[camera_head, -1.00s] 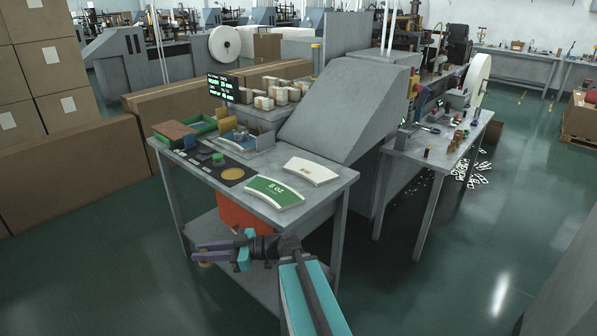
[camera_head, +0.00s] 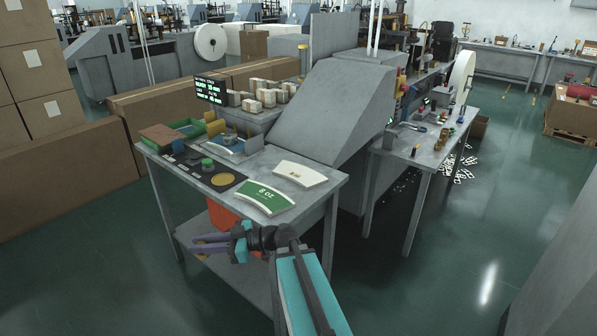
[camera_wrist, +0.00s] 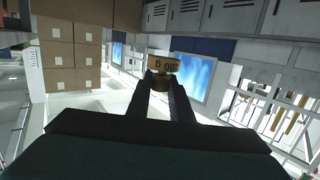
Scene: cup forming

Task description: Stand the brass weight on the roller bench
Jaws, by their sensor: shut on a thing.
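My gripper (camera_head: 208,243) is low in front of the near grey bench (camera_head: 318,199), at the lower middle of the head view. It is shut on the brass weight, which shows between the fingertips in the wrist view (camera_wrist: 163,65) with "100 g" lettering upside down. In the head view the weight is small and mostly hidden by the fingers. A second grey bench (camera_head: 392,172) stands to the right beside the machine, with several small brass and dark pieces on it. I cannot tell from labels which one is the roller bench.
The near bench carries a green "8 oz" card (camera_head: 264,196), a white card (camera_head: 300,173), a black panel with a green button (camera_head: 207,162) and a green tray (camera_head: 185,127). Cardboard boxes (camera_head: 60,165) stand at left. Green floor is open at right (camera_head: 470,240).

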